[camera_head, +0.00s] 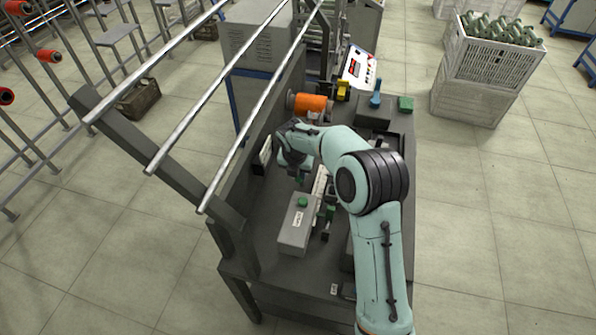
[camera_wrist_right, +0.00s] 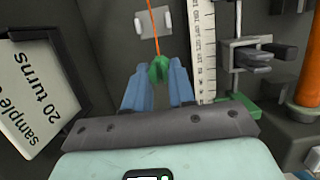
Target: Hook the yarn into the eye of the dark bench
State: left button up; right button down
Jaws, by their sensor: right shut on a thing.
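My right gripper (camera_wrist_right: 158,72) is shut on a green piece (camera_wrist_right: 159,69) at the end of the orange yarn (camera_wrist_right: 153,25). In the right wrist view the yarn runs taut from it to the top edge, across a small pale bracket (camera_wrist_right: 140,25). I cannot tell whether this bracket is the eye or whether the yarn passes through it. In the head view my right arm reaches over the dark bench (camera_head: 262,232), and its gripper is low over the bench top, mostly hidden. An orange spool (camera_head: 311,103) sits at the far side of the bench. My left gripper is not in view.
A white scale (camera_wrist_right: 203,50) and a dark clamp (camera_wrist_right: 252,55) stand right of the gripper; a "20 turns" sign (camera_wrist_right: 38,92) is at left. A grey box with a green button (camera_head: 295,228) sits on the bench. Metal rails (camera_head: 180,128) slant past its left side.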

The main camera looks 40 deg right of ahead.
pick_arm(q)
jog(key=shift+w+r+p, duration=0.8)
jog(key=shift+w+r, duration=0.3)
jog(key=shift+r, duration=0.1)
pick_arm(e)
jog(key=v, duration=0.4)
jog(key=shift+w+r, duration=0.1)
jog(key=shift+r, duration=0.2)
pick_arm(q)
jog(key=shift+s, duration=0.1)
